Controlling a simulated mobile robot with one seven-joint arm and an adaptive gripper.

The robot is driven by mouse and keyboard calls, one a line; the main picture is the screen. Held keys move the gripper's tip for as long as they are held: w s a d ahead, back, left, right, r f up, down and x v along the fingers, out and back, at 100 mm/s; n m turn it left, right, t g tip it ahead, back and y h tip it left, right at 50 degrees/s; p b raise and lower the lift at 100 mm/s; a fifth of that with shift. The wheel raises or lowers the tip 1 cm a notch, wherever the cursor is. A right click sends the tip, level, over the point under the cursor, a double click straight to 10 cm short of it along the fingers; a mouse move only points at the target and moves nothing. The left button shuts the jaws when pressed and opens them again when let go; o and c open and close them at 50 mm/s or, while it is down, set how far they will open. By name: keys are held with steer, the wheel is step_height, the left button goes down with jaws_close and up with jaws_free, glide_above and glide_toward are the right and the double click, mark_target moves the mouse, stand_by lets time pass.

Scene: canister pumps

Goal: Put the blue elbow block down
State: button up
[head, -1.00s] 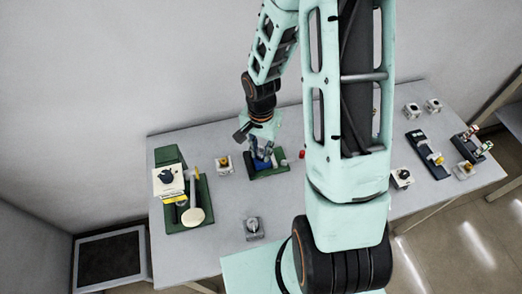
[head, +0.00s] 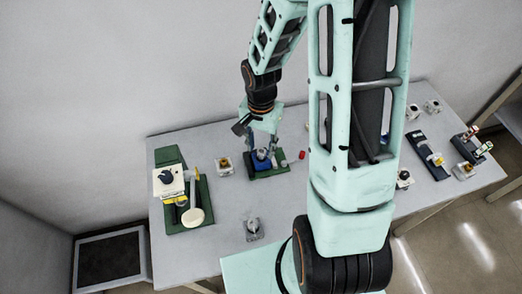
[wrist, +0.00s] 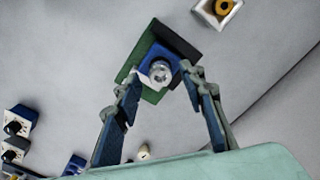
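The blue elbow block (head: 261,164) rests on a dark green base (head: 280,171) near the back middle of the table. In the wrist view the block (wrist: 149,60) has a round silver fitting (wrist: 160,71) on top, and the green base (wrist: 128,82) shows around it. My gripper (head: 262,147) is just above the block. In the wrist view its two fingers (wrist: 160,82) are spread apart, with a gap to the block, and hold nothing. The block's underside is hidden.
A green tray (head: 205,221) with a white-faced device (head: 168,181) stands at left. A small grey-white block with a yellow part (head: 224,165) is left of the base, a red piece (head: 302,155) right of it. A grey block (head: 253,229) sits in front, with bare table between.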

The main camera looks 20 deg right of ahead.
step_height(320, 180, up, 9)
stand_by(0.4)
steer(key=shift+w, duration=0.1)
stand_by(0.3)
